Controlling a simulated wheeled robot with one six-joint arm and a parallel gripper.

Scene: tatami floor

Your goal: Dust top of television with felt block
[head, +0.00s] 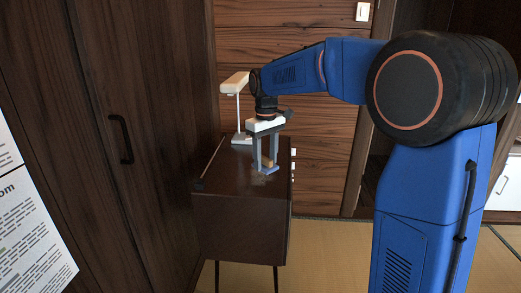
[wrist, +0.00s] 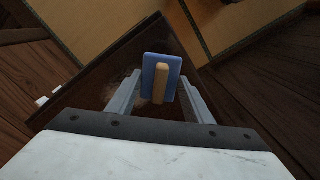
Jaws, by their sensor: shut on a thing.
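The television (head: 240,200) is a dark brown wooden cabinet on thin legs, seen from one end in the head view. Its glossy top also shows in the wrist view (wrist: 120,70). The felt block (head: 266,170) is a blue slab with a tan wooden grip. In the wrist view the block (wrist: 149,73) sits between the two grey fingers. My gripper (head: 266,162) is shut on the block's grip, pointing down, with the block at the television's top. I cannot tell whether the felt touches it. A pale dusty patch (wrist: 139,103) shows on the top near the block.
A white lamp (head: 238,88) with a thin post stands at the far end of the television's top. A dark wooden wardrobe door (head: 130,180) is close on the left. A wooden panelled wall (head: 290,90) stands behind. Tatami floor (head: 330,250) is clear at right.

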